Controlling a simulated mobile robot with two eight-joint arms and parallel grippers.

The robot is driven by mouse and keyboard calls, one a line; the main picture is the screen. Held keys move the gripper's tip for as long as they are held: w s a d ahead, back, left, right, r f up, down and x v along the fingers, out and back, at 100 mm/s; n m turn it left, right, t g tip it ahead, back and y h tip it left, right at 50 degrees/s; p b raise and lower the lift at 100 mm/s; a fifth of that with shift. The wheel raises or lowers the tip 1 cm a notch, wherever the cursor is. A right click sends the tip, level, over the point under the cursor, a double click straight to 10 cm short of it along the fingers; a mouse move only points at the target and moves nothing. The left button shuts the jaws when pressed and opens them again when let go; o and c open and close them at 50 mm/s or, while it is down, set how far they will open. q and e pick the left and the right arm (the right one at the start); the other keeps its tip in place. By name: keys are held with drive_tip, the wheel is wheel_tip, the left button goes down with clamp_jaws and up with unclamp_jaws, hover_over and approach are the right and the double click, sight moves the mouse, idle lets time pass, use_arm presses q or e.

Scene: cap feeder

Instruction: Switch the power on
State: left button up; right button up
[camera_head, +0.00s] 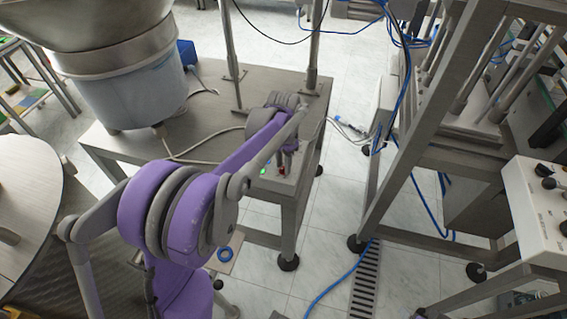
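A small control with a green button or light (263,171) and a red one (282,171) sits on the front corner of the grey metal table (215,105). My purple and grey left arm reaches across the picture to it. My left gripper (287,154) points down just above the red part, partly hidden behind my wrist. I cannot tell whether it touches the control, or whether its fingers are open or shut. My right gripper is not in view.
A large metal bowl feeder (125,75) stands on the table's left part. A white panel with black knobs (543,215) is at the right, by a metal frame (440,100). A blue cable (335,285) crosses the tiled floor near a drain grate (366,285).

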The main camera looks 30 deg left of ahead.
sight(283, 167)
use_arm(q)
drive_tip(key=shift+o, duration=0.4)
wheel_tip(283, 167, up, 11)
drive_tip(key=p, duration=0.1)
drive_tip(key=shift+f, duration=0.1)
idle(0.4)
drive_tip(key=s+d+n+t+p, duration=0.1)
drive_tip(key=s+d, duration=0.4)
drive_tip(key=s, duration=0.5)
drive_tip(key=s+d+n+t+p, duration=0.2)
drive_tip(key=s+d+t+p, duration=0.2)
drive_tip(key=s, duration=0.7)
drive_tip(key=shift+s+d+f+p, duration=0.2)
drive_tip(key=shift+d+f+p, duration=0.35)
drive_tip(key=shift+d, duration=0.4)
